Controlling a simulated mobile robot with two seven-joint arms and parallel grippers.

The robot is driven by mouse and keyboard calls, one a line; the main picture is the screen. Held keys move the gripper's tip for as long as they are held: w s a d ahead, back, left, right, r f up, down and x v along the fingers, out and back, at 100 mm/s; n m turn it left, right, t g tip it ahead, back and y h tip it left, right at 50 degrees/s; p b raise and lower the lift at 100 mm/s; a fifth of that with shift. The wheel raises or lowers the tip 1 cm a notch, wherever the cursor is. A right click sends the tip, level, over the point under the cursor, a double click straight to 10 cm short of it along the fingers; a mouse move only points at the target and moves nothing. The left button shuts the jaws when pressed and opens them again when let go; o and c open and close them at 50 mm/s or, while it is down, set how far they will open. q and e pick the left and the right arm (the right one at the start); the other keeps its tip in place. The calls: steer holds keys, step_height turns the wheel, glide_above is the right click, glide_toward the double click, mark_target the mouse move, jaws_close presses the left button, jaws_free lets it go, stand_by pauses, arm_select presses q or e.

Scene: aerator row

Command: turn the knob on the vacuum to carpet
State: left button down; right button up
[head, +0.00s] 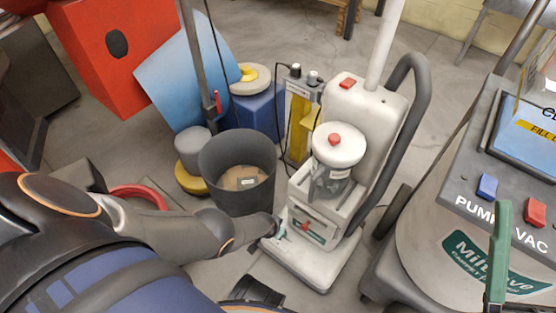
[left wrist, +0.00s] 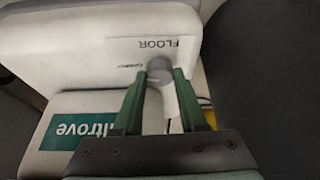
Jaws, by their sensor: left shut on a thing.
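The white upright vacuum (head: 365,125) stands in the middle of the head view, with a clear canister under a white lid. Its low front part also fills much of the left wrist view (left wrist: 75,45). There a round grey knob (left wrist: 159,69) sits near a label reading FLOOR, seen upside down, with smaller print beside it that is hard to read. My left gripper (left wrist: 158,85) has its two green fingers on either side of the knob and is shut on it. In the head view my left gripper (head: 279,228) is at the vacuum's lower left side, and the knob is not distinguishable.
A dark grey bin (head: 238,150) stands close left of the vacuum, beside my left forearm. Grey floor is open behind.

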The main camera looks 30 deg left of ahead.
arm_select(q)
steer(key=shift+n, duration=0.6)
steer(key=shift+n+y, duration=0.5)
steer(key=shift+n, duration=0.1)
steer(key=shift+c, duration=2.3)
jaws_free()
steer(key=shift+r, duration=0.1)
arm_select(e)
steer(key=shift+r, duration=0.1)
step_height(320, 180, up, 13)
steer(key=d+n+p, duration=0.1)
steer(key=p, duration=1.1)
arm_select(q)
steer(key=p+v, duration=0.1)
steer(key=v, duration=1.1)
steer(key=shift+p, duration=0.4)
arm_select(e)
steer(key=w+d+f+m+h, duration=0.1)
steer(key=w+f+m+h, duration=0.4)
steer(key=f, duration=0.5)
steer(key=shift+w+d+f+m+g+h, duration=0.2)
steer(key=shift+w+m+g+h, duration=0.3)
steer(key=shift+h, duration=0.6)
arm_select(q)
steer(key=shift+r, duration=0.25)
arm_select(e)
steer(key=shift+s, duration=0.15)
